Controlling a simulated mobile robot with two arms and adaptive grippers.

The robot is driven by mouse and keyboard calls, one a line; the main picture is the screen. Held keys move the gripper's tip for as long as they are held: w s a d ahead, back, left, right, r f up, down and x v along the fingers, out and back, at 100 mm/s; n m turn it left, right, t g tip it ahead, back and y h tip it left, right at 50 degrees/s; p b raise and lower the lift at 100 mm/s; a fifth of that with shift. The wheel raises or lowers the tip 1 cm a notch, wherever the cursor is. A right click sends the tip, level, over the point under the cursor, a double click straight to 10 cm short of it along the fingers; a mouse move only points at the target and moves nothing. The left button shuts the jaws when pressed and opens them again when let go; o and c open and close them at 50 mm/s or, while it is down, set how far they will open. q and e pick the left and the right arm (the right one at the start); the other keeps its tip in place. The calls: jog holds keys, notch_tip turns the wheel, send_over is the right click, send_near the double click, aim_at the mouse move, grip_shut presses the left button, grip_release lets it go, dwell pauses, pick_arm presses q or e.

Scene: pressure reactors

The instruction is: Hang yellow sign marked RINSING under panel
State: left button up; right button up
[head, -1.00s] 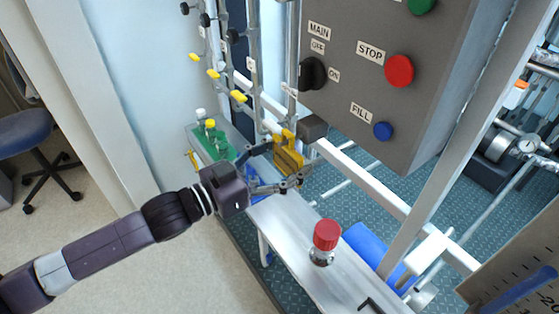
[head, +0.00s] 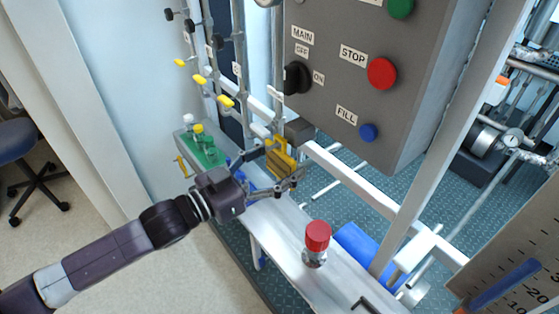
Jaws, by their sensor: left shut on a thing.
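The yellow sign (head: 280,158) is between the fingers of my left gripper (head: 277,163), which is shut on it. The sign is upright, with a hook-like top part, and its lettering cannot be read from here. It is held below and left of the grey control panel (head: 350,80), close to a dark block (head: 299,131) on the white rail under the panel. Whether the sign touches that block cannot be told. My right gripper is not in view.
Pipes with yellow-handled valves (head: 225,101) stand at the left. A blue cylinder (head: 362,250) lies behind the shelf.

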pick_arm(q)
jog(key=o, duration=1.2)
jog(key=v, duration=1.2)
